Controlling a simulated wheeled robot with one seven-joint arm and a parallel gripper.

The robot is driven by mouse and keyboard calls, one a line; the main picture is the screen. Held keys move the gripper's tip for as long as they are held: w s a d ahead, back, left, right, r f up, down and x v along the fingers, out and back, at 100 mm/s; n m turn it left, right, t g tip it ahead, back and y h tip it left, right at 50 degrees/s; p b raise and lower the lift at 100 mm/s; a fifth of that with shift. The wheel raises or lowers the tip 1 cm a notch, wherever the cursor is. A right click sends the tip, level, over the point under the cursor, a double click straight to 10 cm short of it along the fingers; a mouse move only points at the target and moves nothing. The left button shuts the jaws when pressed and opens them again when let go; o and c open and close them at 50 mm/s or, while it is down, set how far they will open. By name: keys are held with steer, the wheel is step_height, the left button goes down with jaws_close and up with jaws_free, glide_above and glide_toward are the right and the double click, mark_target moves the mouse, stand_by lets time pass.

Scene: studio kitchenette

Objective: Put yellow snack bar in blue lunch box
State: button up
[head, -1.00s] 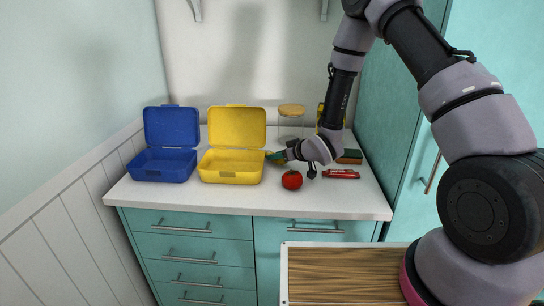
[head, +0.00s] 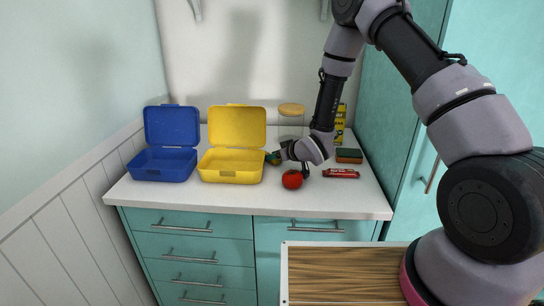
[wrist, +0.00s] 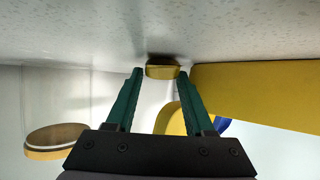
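The blue lunch box (head: 163,168) stands open at the left of the counter, its lid raised at the back. A small yellow thing, seemingly the yellow snack bar (wrist: 162,72), lies on the counter between my fingertips in the wrist view. In the head view it is mostly hidden by my gripper (head: 272,157), which is low over the counter, just right of the yellow lunch box. In the wrist view my gripper (wrist: 160,74) is open, its green fingers on either side of the yellow thing, with small gaps visible.
The open yellow lunch box (head: 232,177) stands between my gripper and the blue one. A tomato (head: 292,179), a red bar (head: 341,173), a sponge (head: 349,156), a yellow-patterned box (head: 340,120) and a jar with a wooden lid (head: 291,110) are nearby.

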steer(key=shift+r, duration=0.2)
steer(key=v, duration=1.2)
steer(key=shift+f, duration=0.1)
steer(key=w+d+r+m+t+h, duration=0.1)
steer(key=w+d+r+m+h, duration=0.25)
steer(key=d+r, duration=0.6)
steer(key=s+d+r+m+h, duration=0.2)
steer(key=s+d+r, duration=0.3)
steer(key=r, duration=0.4)
steer(key=s+d+r+m+g+h, duration=0.1)
steer(key=s+d+r+m, duration=0.3)
steer(key=r, duration=0.5)
steer(key=s+d+h, duration=0.1)
steer(key=s+d, duration=0.1)
steer(key=s, duration=0.1)
steer(key=shift+s+d+r, duration=0.2)
steer(key=shift+s+d, duration=0.05)
steer(key=shift+s, duration=0.1)
steer(key=s+r+m, duration=0.1)
steer(key=s, duration=0.3)
steer(key=s+r+m+g, duration=0.1)
steer(key=s+r, duration=0.1)
steer(key=s, duration=0.3)
steer(key=s+r+m+y, duration=0.1)
steer(key=s+r, duration=0.1)
steer(key=s, duration=0.2)
steer(key=shift+s+g, duration=0.25)
steer(key=shift+g, duration=0.05)
steer(key=shift+c, duration=0.3)
steer(key=shift+s, duration=0.3)
